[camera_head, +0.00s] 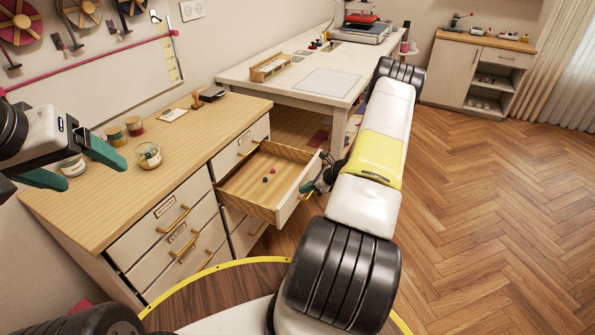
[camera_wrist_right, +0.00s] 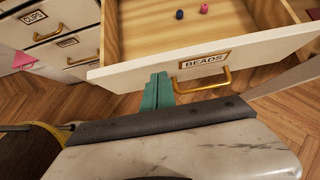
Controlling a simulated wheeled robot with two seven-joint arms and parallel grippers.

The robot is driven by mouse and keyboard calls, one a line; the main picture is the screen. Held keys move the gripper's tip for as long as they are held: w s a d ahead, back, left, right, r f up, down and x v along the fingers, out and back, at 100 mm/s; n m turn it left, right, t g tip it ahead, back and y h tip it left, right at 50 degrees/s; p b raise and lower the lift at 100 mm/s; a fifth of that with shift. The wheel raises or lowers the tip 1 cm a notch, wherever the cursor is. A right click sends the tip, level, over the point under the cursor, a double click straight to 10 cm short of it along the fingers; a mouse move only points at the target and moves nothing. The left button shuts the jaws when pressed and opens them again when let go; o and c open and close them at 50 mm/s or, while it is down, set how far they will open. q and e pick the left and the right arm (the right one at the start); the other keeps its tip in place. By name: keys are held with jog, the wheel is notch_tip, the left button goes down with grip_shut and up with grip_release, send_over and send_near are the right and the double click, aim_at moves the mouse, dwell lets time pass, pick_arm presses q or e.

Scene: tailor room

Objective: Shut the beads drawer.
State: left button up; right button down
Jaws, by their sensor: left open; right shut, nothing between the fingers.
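The beads drawer (camera_head: 245,207) is pulled well out of the wooden-topped cabinet in the head view. Its white front with the BEADS label (camera_wrist_right: 205,60) and brass handle (camera_wrist_right: 204,85) fills the upper wrist view. Two small beads, one red and one dark, lie inside. My right gripper (camera_head: 313,187) is at the outer side of the drawer front. Its shut, empty teal fingers (camera_wrist_right: 158,90) overlap the front just left of the handle; I cannot tell whether they touch it. My left gripper (camera_head: 80,168) is open and empty above the cabinet's left end.
The cabinet top (camera_head: 190,130) holds several jars and small items. Other labelled drawers (camera_head: 165,225) beside the beads drawer are shut. A white worktable (camera_head: 300,75) stands behind. Open wooden floor (camera_head: 490,200) lies to the right.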

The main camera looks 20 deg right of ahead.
jog(key=shift+w+a, duration=0.5)
jog(key=shift+w, duration=0.05)
jog(key=shift+w+a, duration=0.3)
jog(key=shift+w, duration=0.05)
jog(key=w+a, duration=1.4)
jog(key=w, duration=0.3)
jog(key=shift+w+a, duration=0.15)
jog(key=shift+a, duration=0.25)
jog(key=shift+d, duration=0.1)
